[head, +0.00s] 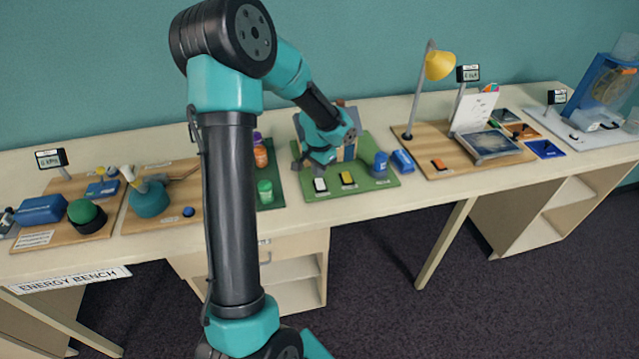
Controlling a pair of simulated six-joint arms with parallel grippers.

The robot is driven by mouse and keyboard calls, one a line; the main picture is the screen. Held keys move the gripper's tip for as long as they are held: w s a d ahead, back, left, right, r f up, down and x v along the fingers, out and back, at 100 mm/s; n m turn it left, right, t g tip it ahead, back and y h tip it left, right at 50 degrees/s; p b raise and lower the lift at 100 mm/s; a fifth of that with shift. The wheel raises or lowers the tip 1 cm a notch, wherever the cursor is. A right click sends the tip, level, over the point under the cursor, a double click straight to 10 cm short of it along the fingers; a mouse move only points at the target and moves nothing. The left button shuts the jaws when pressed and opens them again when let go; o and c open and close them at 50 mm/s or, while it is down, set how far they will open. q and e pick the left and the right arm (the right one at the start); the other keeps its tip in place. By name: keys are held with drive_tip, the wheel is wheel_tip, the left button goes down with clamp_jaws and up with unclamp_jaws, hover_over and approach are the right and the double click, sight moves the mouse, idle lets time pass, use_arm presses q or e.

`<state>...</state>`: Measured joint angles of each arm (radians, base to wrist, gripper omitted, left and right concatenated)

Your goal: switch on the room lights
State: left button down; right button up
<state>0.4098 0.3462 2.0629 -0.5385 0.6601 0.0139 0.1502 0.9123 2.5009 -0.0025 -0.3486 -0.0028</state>
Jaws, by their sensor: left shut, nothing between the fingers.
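A green board (384,182) on the long bench holds a small model building (352,150), mostly hidden behind my left wrist. Two small rocker-like switches stand at the board's front: one with a white top (320,185) and one with a yellow top (347,179). I cannot read their labels or tell which one serves the room lights. My left gripper (316,160) is over the left part of the board, behind the switches and in front of the building. It is shut and empty; its fingertips are hard to make out. My right gripper is out of view.
A blue cylinder (381,163) and a blue block (402,161) stand at the board's right. A wooden board with a yellow lamp (439,65) is further right. The bench front strip is clear.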

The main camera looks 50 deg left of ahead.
sight(319, 180)
use_arm(q)
drive_tip(key=shift+f, duration=1.25)
idle(0.9)
drive_tip(key=shift+r, duration=3.5)
